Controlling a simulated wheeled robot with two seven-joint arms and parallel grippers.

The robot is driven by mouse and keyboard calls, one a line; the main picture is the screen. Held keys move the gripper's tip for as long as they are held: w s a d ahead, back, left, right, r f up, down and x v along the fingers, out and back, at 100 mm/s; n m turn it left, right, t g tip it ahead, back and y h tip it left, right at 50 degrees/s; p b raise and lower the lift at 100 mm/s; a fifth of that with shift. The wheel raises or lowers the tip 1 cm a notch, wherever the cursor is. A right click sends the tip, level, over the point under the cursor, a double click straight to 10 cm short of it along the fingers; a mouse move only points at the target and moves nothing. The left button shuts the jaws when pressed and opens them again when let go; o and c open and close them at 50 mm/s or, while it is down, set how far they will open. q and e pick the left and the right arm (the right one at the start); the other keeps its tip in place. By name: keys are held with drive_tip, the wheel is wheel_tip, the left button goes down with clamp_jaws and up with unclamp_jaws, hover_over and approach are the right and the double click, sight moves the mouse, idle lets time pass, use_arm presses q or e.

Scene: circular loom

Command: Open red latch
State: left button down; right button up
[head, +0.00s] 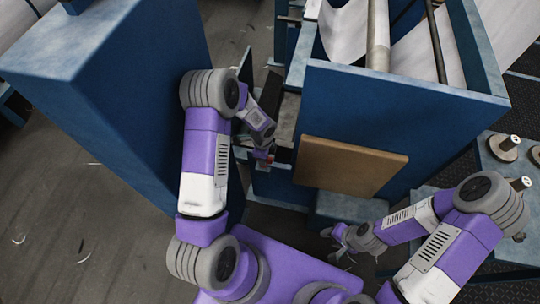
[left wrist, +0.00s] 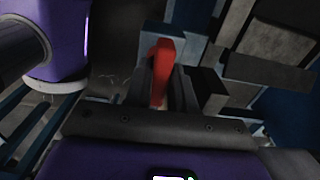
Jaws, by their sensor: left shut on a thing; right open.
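The red latch (left wrist: 163,62) shows in the left wrist view as a red lever that stands between the two fingers of my left gripper (left wrist: 160,88). The gripper is shut on it. My right gripper (head: 342,243) is open and empty at the lower middle of the head view, below the brown panel.
A tall blue cabinet (head: 120,90) stands at the left of my left arm. The blue loom frame (head: 400,110) with a brown panel (head: 350,167) stands at the right. Grey pegged spools (head: 503,147) sit at the far right. Grey floor (head: 90,220) is open at the lower left.

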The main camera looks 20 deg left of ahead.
idle(0.4)
use_arm(q)
drive_tip(key=c, duration=1)
unclamp_jaws()
drive_tip(key=shift+c, duration=0.2)
wheel_tip(320, 180, up, 8)
drive_tip(key=p, duration=0.5)
drive_tip(key=shift+f+p, duration=0.2)
drive_tip(key=shift+p, duration=0.1)
